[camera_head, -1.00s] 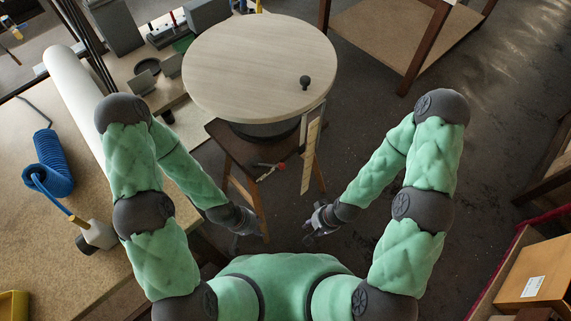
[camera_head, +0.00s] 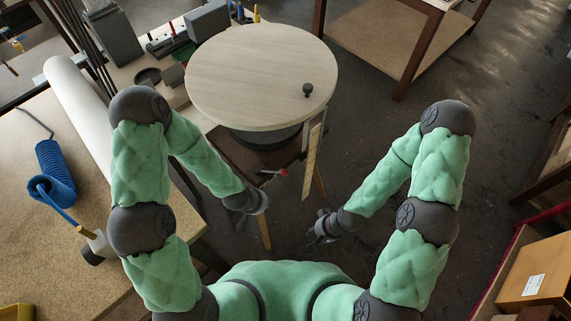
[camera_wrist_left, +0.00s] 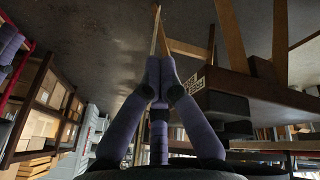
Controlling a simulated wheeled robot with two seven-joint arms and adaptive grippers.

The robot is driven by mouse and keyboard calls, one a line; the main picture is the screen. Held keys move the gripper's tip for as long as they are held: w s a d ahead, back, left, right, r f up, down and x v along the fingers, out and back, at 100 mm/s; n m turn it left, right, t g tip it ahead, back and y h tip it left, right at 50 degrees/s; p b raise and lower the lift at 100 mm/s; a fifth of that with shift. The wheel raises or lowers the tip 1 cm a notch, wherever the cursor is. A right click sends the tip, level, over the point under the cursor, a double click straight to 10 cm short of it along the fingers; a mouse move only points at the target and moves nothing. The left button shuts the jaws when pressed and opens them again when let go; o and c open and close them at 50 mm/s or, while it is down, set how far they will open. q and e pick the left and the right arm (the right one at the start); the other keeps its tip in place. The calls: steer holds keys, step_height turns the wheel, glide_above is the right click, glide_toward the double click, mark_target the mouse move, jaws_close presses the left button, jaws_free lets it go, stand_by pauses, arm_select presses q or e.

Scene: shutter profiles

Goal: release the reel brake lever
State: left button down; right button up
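The reel (camera_head: 262,76) is a round pale wooden disc with a black knob on top, on a dark base over a wooden stand. A small lever with a red end (camera_head: 283,172) sticks out below the disc's near edge; I take it for the brake lever. My left gripper (camera_head: 264,203) is a little below and left of the lever, apart from it. In the left wrist view its purple fingers (camera_wrist_left: 160,68) come together at the tips with nothing between them. The lever is not clear in that view. My right gripper (camera_head: 312,238) hangs lower right, its fingers too small to read.
A pale upright strip (camera_head: 311,160) hangs close to the right of the lever. A workbench (camera_head: 35,235) with a blue coiled hose (camera_head: 54,172) and a white roll (camera_head: 78,108) stands at left. A cardboard box (camera_head: 540,275) is at lower right.

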mark_target(271, 172)
arm_select(q)
steer(key=w+d+r+m+t, duration=0.1)
steer(key=w+d+r, duration=0.1)
steer(key=w+r, duration=0.1)
steer(key=w+d+r+m+t+p, duration=0.1)
steer(key=w+d+r+t, duration=0.1)
steer(key=w+r, duration=0.2)
steer(key=w+d+r+m+t, duration=0.1)
steer(key=w+d+r, duration=0.1)
steer(key=w+r, duration=0.2)
steer(key=shift+w+d+r+y, duration=0.1)
steer(key=shift+d+r+y, duration=0.2)
steer(key=shift+r, duration=0.25)
steer(key=shift+f, duration=0.1)
steer(key=shift+w+d+f+b, duration=0.1)
steer(key=shift+w+f+b, duration=0.35)
steer(key=shift+f, duration=0.85)
steer(key=shift+w+d+f+b, duration=0.15)
steer(key=shift+w+f+b, duration=0.15)
steer(key=shift+f+b, duration=0.65)
steer(key=shift+w+d+f+b, duration=0.1)
steer(key=shift+w+f+b, duration=0.2)
steer(key=shift+f, duration=1.3)
steer(key=shift+w, duration=0.1)
